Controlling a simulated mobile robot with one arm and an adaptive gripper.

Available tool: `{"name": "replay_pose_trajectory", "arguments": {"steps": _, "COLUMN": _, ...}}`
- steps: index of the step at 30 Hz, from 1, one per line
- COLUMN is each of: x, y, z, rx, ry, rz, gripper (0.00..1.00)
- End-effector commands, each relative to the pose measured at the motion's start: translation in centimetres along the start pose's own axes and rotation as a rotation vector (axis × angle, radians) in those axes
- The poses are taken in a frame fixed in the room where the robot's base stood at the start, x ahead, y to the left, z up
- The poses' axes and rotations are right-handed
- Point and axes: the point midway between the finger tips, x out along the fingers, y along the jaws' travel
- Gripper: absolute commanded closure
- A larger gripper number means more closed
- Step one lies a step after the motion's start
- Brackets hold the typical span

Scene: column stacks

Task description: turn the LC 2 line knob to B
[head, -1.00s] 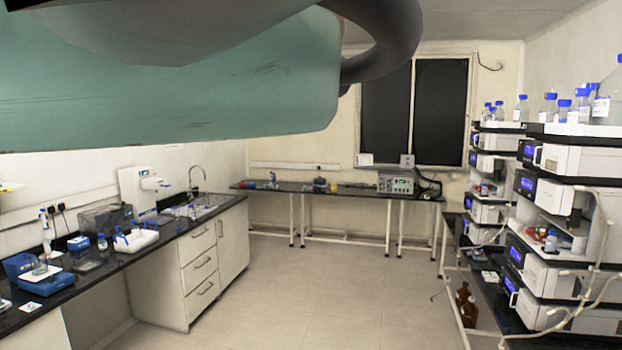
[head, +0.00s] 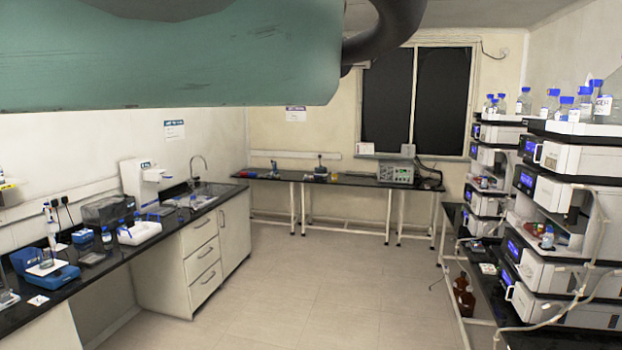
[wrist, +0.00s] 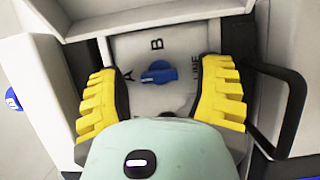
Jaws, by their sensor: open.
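In the wrist view a blue line knob (wrist: 160,74) sits on a pale panel (wrist: 135,44) marked A at its left, B above it and LINE at its right. The knob's long side lies roughly across the picture, with a small pale mark near its left end, on the A side. My gripper (wrist: 159,79) is open, with one yellow ridged finger on each side of the knob and a gap to it on both sides. I cannot tell how far the fingertips are from the panel. No LC 2 label is readable.
A dark handle-like bar (wrist: 290,105) stands close to the right finger in the wrist view. Instrument stacks (head: 560,160) topped with blue-capped bottles line the right side in the head view. The floor (head: 300,270) is clear between the benches.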

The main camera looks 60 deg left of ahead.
Motion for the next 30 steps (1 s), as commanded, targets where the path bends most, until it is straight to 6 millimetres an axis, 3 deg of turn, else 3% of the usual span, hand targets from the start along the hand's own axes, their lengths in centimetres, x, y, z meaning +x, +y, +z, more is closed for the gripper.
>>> {"name": "replay_pose_trajectory", "arguments": {"steps": 3, "x": 0.03, "y": 0.00, "z": 0.08, "rx": 0.000, "ry": -0.001, "rz": 0.000, "gripper": 0.30}}
{"name": "replay_pose_trajectory", "arguments": {"steps": 23, "x": -0.01, "y": 0.02, "z": 0.02, "rx": 0.000, "ry": 0.000, "rz": 0.001, "gripper": 0.98}}
{"name": "replay_pose_trajectory", "arguments": {"steps": 30, "x": -0.02, "y": -0.03, "z": -0.03, "rx": 0.017, "ry": 0.002, "rz": -0.004, "gripper": 1.00}}
